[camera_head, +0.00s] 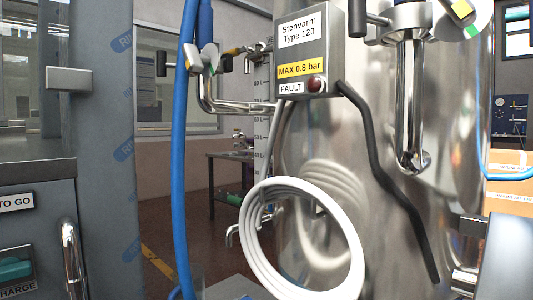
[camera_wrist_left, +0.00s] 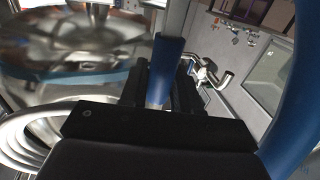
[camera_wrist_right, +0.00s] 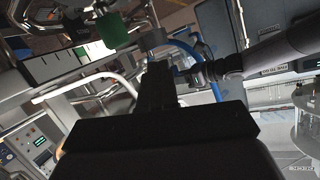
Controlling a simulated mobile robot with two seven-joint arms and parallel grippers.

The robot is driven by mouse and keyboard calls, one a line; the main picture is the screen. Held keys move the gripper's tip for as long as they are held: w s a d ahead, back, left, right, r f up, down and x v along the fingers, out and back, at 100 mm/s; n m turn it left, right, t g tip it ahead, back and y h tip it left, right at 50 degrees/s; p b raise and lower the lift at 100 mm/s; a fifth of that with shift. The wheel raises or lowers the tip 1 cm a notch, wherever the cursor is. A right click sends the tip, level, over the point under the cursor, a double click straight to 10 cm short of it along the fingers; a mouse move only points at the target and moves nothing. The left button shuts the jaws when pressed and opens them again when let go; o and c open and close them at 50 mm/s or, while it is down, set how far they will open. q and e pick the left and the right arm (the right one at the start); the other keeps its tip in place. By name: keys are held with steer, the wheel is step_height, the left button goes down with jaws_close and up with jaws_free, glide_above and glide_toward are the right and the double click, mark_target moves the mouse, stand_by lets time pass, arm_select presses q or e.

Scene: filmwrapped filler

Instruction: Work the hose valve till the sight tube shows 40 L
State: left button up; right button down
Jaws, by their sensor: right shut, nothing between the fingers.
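The sight tube (camera_head: 262,110) stands in front of the steel tank (camera_head: 400,220), with litre marks beside it; I cannot read its level. Left of it is a valve (camera_head: 205,58) on bent steel pipe, with a blue hose (camera_head: 180,150) hanging near it. The pipework also shows in the left wrist view (camera_wrist_left: 212,75). In that view my left gripper (camera_wrist_left: 163,75) has its fingers apart with blue hose showing in the gap. I cannot tell whether they clamp it. My right gripper (camera_wrist_right: 160,75) is shut and empty, before blurred pipes and panels.
A control box (camera_head: 305,50) with a red lamp and a MAX 0.8 bar label is on the tank. A white coiled hose (camera_head: 252,245) hangs below it, beside a black cable (camera_head: 375,165). A grey cabinet (camera_head: 95,130) stands close at left. A bench (camera_head: 225,157) is behind.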

arm_select(q)
jaws_close()
